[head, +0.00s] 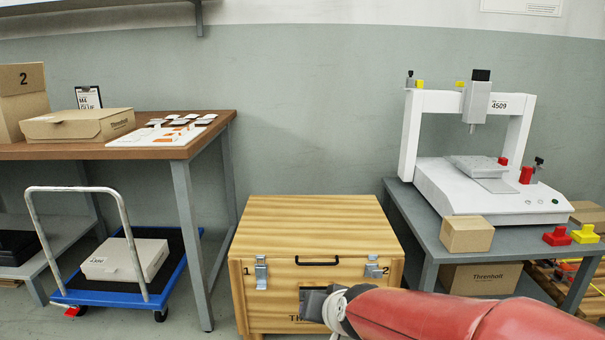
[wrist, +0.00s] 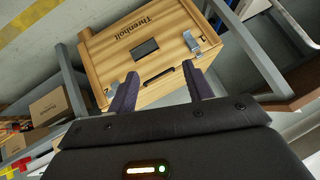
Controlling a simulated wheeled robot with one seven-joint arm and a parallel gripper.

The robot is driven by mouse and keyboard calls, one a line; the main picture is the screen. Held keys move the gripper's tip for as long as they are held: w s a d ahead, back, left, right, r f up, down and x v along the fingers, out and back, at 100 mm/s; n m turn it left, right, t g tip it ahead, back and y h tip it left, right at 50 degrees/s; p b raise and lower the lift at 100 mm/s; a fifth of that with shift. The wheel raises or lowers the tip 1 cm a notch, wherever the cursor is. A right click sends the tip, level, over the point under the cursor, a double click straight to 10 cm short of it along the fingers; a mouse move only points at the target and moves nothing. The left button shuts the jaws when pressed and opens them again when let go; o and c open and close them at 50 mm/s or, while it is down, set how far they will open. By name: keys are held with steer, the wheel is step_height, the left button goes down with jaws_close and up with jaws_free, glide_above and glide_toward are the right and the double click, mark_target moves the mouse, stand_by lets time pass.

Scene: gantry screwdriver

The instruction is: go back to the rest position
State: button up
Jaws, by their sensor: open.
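My red arm reaches in from the lower right of the head view, with my gripper (head: 316,304) in front of the wooden chest (head: 320,225). In the wrist view the two dark fingers of my gripper (wrist: 159,70) are spread apart with nothing between them. The chest (wrist: 125,40) lies beyond the fingertips and appears upside down there. Its lid looks closed. A black handle (head: 317,261) sits between a latch marked 1 (head: 261,272) and a latch marked 2 (head: 374,269). My gripper hides part of the chest's lower front.
A workbench (head: 150,150) with a cardboard box (head: 80,124) stands left, above a blue trolley (head: 85,297). A grey table (head: 405,215) holds the gantry machine (head: 445,190) at right, with a small carton (head: 466,234) near its edge. The wall behind the chest is bare.

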steer(key=s+d+r+n+g+h, duration=0.1)
steer(key=s+d+r+g+h, duration=0.1)
steer(key=s+d, duration=0.6)
steer(key=s+d+r+g+h, duration=0.15)
steer(key=s+d, duration=0.25)
steer(key=s, duration=0.8)
step_height(320, 180, up, 13)
steer(key=w+p, duration=0.1)
steer(key=p, duration=1.2)
steer(key=shift+a+r, duration=0.15)
steer(key=shift+r, duration=0.05)
steer(key=shift+t, duration=0.25)
